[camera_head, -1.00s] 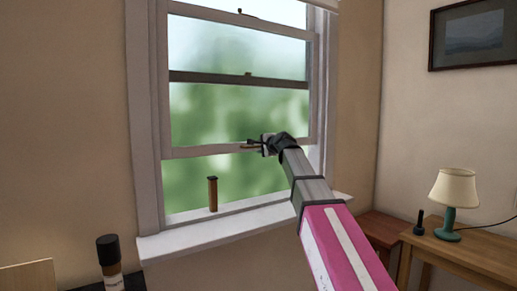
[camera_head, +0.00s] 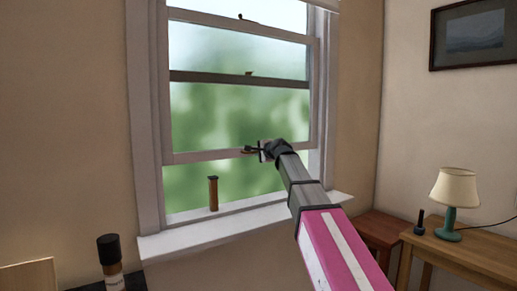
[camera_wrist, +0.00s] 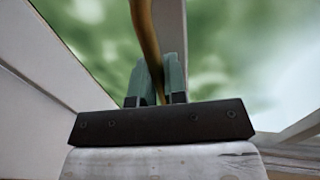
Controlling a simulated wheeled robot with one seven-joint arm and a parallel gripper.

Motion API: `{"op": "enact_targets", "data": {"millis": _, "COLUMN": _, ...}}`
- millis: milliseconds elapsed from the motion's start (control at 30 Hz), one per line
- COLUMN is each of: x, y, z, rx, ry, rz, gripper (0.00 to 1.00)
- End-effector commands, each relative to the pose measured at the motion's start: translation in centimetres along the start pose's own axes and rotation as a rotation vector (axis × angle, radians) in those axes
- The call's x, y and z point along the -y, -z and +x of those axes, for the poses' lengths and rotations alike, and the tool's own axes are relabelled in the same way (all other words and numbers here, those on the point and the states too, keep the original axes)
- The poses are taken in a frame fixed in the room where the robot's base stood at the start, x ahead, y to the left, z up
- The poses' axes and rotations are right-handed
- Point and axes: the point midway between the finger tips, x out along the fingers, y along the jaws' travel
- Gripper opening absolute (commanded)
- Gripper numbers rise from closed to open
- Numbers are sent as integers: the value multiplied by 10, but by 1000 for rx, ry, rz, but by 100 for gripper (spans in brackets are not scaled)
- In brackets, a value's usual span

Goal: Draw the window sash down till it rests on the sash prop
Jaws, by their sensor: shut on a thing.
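The window sash (camera_head: 205,156) is raised, with its bottom rail a short way above the sill. The sash prop (camera_head: 213,194), a short brown upright post with a dark top, stands on the sill left of my gripper, with a gap between its top and the rail. My gripper (camera_head: 257,150) is at the bottom rail, shut on the brass sash handle. In the wrist view the two greenish fingers (camera_wrist: 156,88) close around the brass bar of the handle (camera_wrist: 146,35).
The white sill (camera_head: 235,228) runs below the opening. A dark-capped bottle (camera_head: 110,264) stands at the lower left. A wooden table (camera_head: 470,250) with a lamp (camera_head: 452,195) stands at the right, beside a reddish stool (camera_head: 380,229). The space between rail and sill is otherwise clear.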

Motion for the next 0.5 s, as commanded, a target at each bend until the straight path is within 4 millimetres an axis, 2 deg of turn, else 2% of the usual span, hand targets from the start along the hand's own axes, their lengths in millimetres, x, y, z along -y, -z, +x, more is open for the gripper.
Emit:
{"op": "enact_targets", "data": {"millis": 33, "x": -14, "y": -1, "z": 1, "rx": 2, "ry": -7, "rz": 0, "gripper": 0}}
{"op": "enact_targets", "data": {"millis": 200, "x": -47, "y": -1, "z": 8, "rx": 2, "ry": -7, "rz": 1, "gripper": 0}}
{"op": "enact_targets", "data": {"millis": 333, "x": -68, "y": -1, "z": 13, "rx": 3, "ry": -8, "rz": 0, "gripper": 0}}
{"op": "enact_targets", "data": {"millis": 500, "x": -84, "y": -1, "z": 16, "rx": 3, "ry": -7, "rz": -1, "gripper": 0}}
